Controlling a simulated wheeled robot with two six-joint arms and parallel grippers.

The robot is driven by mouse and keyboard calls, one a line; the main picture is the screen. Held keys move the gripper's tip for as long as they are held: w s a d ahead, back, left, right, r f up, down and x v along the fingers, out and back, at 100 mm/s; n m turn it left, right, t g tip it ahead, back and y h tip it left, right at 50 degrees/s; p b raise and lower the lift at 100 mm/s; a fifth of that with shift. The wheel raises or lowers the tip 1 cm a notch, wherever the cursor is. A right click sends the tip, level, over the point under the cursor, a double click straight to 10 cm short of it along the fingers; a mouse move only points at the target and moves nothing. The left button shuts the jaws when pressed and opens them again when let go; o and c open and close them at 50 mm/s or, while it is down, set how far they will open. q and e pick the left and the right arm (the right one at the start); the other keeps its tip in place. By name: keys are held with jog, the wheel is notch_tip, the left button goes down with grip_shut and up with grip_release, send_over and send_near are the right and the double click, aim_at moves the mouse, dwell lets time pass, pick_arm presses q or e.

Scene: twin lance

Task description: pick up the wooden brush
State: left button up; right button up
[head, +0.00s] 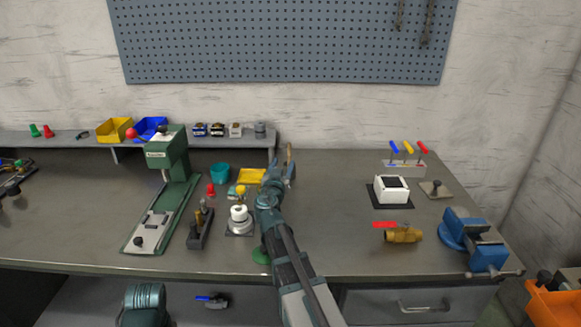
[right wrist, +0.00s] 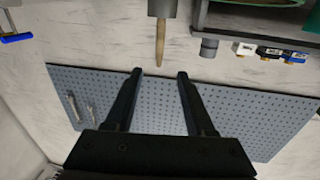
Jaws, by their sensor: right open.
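The wooden brush (head: 289,154) shows in the head view as a thin tan handle just past my right gripper (head: 282,170), which hides its lower part. In the right wrist view, its handle (right wrist: 160,45) sticks out of a grey holder, and its tip lies near the gap between the fingertips of my right gripper (right wrist: 160,74). The picture there is upside down. The right gripper is open and empty, with a finger on each side of the handle's line. I cannot tell how far the handle is from the fingers in depth. My left gripper is not in view.
A green press (head: 168,160), a teal cup (head: 220,172) and a yellow tray (head: 250,176) stand left of my right gripper. A raised shelf (head: 65,140) runs along the wall. A white box (head: 391,188) and blue vise (head: 475,240) stand right.

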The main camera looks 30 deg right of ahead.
aim_at(289, 155)
jog(key=shift+w+d+f+b, duration=0.2)
jog(key=shift+f+b, duration=0.25)
jog(key=shift+f, duration=0.2)
jog(key=shift+w+d+f+b, duration=0.15)
jog(key=shift+f+b, duration=0.25)
jog(key=shift+f, duration=0.25)
jog(key=x, duration=0.8)
jog(key=shift+r, duration=0.1)
jog(key=x, duration=0.5)
jog(key=shift+w+d+r, duration=0.2)
jog(key=shift+d, duration=0.05)
grip_shut()
